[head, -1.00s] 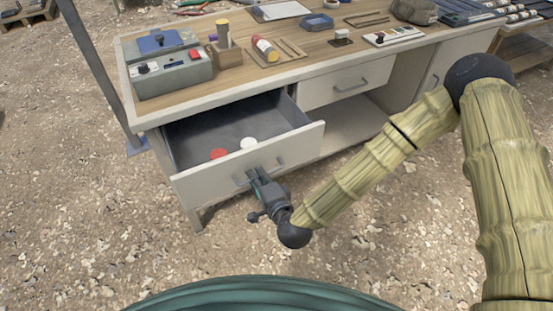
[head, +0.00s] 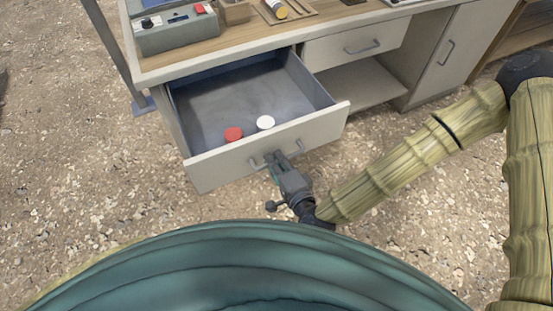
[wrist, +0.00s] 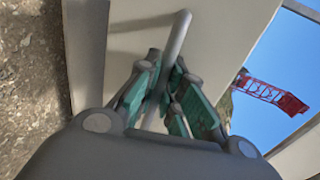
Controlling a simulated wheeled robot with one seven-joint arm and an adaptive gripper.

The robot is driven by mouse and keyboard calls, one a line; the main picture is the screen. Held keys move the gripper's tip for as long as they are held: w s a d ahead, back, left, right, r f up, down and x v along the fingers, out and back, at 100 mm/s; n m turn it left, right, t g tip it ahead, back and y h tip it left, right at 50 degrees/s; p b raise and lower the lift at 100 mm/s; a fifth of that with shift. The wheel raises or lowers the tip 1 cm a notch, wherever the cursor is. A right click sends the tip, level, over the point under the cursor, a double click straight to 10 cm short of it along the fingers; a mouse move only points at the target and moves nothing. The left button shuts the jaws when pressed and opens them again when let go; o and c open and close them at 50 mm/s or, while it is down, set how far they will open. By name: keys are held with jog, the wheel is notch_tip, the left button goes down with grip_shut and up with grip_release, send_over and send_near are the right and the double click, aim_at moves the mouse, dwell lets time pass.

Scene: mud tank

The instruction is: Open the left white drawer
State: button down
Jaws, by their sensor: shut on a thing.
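The left white drawer (head: 225,164) is pulled well out of the desk in the head view, and its grey interior shows. A red round lid (head: 233,134) and a white round lid (head: 265,122) are inside near the front panel. My gripper (head: 274,158) is at the middle of the drawer front, shut on the bar handle (head: 297,149). In the wrist view the green-padded fingers (wrist: 168,92) close around the grey handle bar (wrist: 178,38), with the white drawer front (wrist: 225,35) behind it.
A second white drawer (head: 355,42) to the right is closed, above an open shelf (head: 350,88). A grey control box (head: 175,27) stands on the wooden desktop. A grey post (head: 112,45) is at the left. Gravel ground is clear in front.

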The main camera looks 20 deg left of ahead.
jog(key=c, duration=1.5)
grip_release()
jog(key=shift+v, duration=3.75)
jog(key=s+d+f+n+g+h+p, duration=0.2)
jog(key=s+d+f+n+g+h, duration=0.1)
jog(key=d+f, duration=0.35)
jog(key=s+d+f+n+g+h+p, duration=0.2)
jog(key=d+f, duration=0.4)
jog(key=d, duration=0.1)
jog(key=s+d+f+n+g+h+p, duration=0.1)
jog(key=s+d+h, duration=0.1)
jog(key=d, duration=0.6)
jog(key=s+d+f+g+h+p, duration=0.1)
jog(key=s+d+g+h, duration=0.1)
jog(key=d, duration=0.5)
jog(key=s+d+n+g+h, duration=0.1)
jog(key=s+d+g+h, duration=0.1)
jog(key=d, duration=0.6)
jog(key=shift+s+d+f+n+h+p, duration=0.15)
jog(key=shift+s+f+h+p, duration=0.1)
jog(key=shift+s, duration=0.15)
jog(key=shift+s+d+f+n+h+p, duration=0.15)
jog(key=shift+s+d+h, duration=0.1)
jog(key=shift+s, duration=0.1)
